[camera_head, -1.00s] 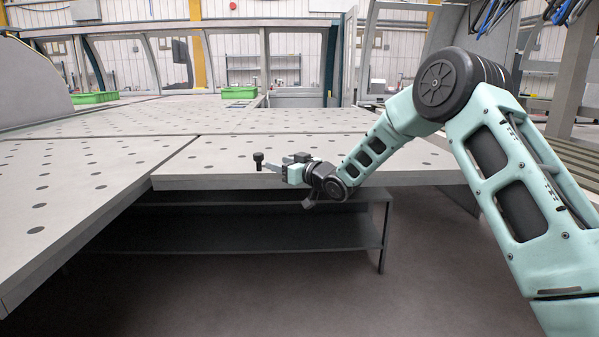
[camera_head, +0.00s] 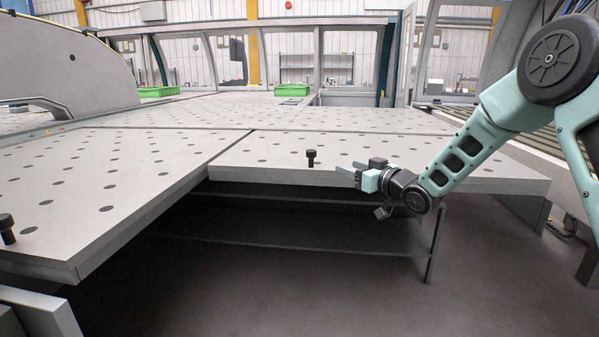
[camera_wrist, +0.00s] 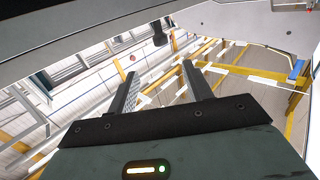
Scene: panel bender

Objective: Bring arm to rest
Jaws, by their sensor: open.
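My gripper (camera_head: 347,170) is at the front edge of the perforated table (camera_head: 190,165) in the head view, fingers pointing left. It is open and holds nothing. Its two fingers (camera_wrist: 158,92) stand apart with nothing between them in the wrist view. A black knob-like peg (camera_head: 310,158) stands upright on the table just left of the fingertips, apart from them. My arm reaches in from the right side of the head view.
A second black peg (camera_head: 6,229) stands at the left edge. Two green bins, one on the left (camera_head: 158,92) and one further right (camera_head: 291,90), sit at the back. A dark shelf (camera_head: 300,232) is under the table. Floor in front is clear.

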